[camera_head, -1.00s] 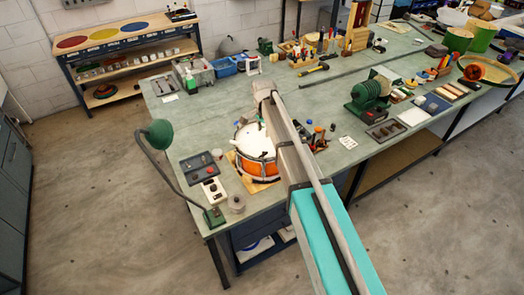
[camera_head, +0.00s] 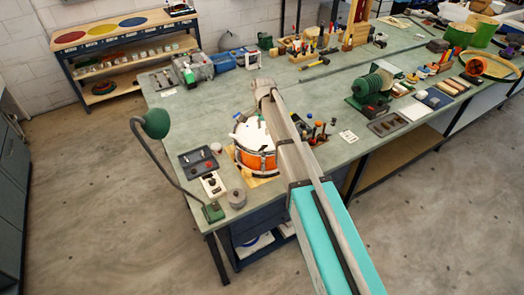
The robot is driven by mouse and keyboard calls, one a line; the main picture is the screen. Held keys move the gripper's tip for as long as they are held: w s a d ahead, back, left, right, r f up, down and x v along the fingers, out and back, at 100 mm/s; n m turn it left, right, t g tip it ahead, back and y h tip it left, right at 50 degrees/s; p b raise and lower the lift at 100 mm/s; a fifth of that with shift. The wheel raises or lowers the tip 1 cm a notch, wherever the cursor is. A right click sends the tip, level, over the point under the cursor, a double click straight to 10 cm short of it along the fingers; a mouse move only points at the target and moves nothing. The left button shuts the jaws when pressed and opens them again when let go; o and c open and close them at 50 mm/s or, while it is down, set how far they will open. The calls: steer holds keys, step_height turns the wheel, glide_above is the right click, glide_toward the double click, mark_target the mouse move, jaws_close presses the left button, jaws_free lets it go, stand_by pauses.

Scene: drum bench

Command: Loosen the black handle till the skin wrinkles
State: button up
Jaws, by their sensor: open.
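The drum (camera_head: 256,162) has an orange shell and a pale skin. It stands on a light board at the near left part of the bench. A small dark part (camera_head: 241,118) shows at its far left rim; it is too small to tell whether this is the black handle. My arm reaches in from the bottom right, crosses the drum's right side and ends just beyond it. My gripper cannot be made out; the arm and the small scale hide it. Whether the skin is smooth or wrinkled cannot be seen.
A green lamp (camera_head: 156,124), a dark tray (camera_head: 198,161) and a grey round tin (camera_head: 237,198) stand left of the drum. Small jars (camera_head: 318,131) stand right of it, near my arm. A green machine (camera_head: 370,90) is farther right. Bare bench lies behind the drum.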

mark_target(263, 147)
steer(key=shift+f+b, duration=5.2)
steer(key=shift+f, duration=0.25)
jaws_close()
steer(key=shift+a, duration=0.2)
steer(key=shift+d, duration=0.2)
